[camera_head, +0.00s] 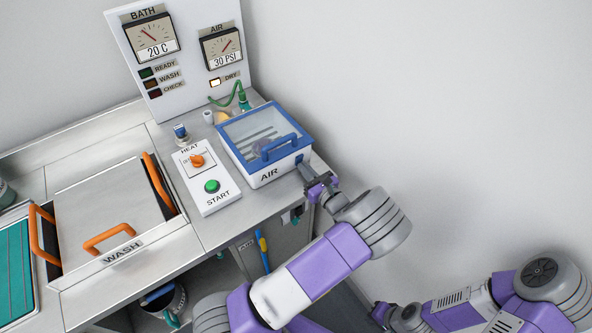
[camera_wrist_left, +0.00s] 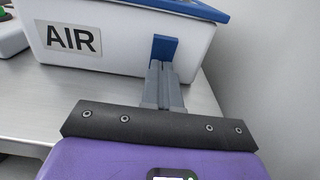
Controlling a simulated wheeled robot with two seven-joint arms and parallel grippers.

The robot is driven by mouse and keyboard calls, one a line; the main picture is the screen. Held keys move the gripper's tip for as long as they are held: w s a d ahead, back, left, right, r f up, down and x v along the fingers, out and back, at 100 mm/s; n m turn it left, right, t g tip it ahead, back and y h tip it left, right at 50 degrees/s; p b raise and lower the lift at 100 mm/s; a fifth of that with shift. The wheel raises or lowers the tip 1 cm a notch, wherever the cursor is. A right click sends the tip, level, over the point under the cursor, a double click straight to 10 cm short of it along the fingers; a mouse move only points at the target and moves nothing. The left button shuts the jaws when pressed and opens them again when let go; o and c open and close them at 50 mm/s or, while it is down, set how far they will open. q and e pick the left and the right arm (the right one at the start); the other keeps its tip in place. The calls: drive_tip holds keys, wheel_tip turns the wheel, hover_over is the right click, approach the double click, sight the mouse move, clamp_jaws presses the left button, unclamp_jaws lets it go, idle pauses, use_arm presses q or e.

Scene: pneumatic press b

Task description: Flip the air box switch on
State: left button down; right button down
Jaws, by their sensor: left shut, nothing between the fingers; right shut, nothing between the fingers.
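The white air box (camera_head: 262,174) with a blue-framed clear lid stands at the back right of the counter, lid closed. It also shows in the left wrist view (camera_wrist_left: 112,58). A small blue switch (camera_wrist_left: 164,47) is on its front, right of the AIR label; it shows in the head view (camera_head: 299,158) too. My left gripper (camera_head: 304,170) is shut and empty, its fingertips right at the switch. In the left wrist view its fingers (camera_wrist_left: 161,70) overlap the switch's lower part; I cannot tell whether they touch. My right gripper (camera_head: 376,308) is shut and empty, low at the right.
The HEAT and START panel (camera_head: 206,178) stands left of the air box. The WASH basin lid (camera_head: 110,210) with orange handles is further left. The gauge board (camera_head: 180,55) stands behind. A plain wall is close on the right of the air box.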

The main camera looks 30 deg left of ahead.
use_arm(q)
drive_tip(key=shift+a, duration=0.35)
drive_tip(key=shift+s+d+f, duration=0.1)
drive_tip(key=shift+s+d, duration=0.05)
drive_tip(key=shift+d, duration=0.35)
drive_tip(key=f+p+v, duration=0.1)
drive_tip(key=p+v, duration=0.1)
drive_tip(key=v, duration=1.1)
drive_tip(key=shift+d+f, duration=0.3)
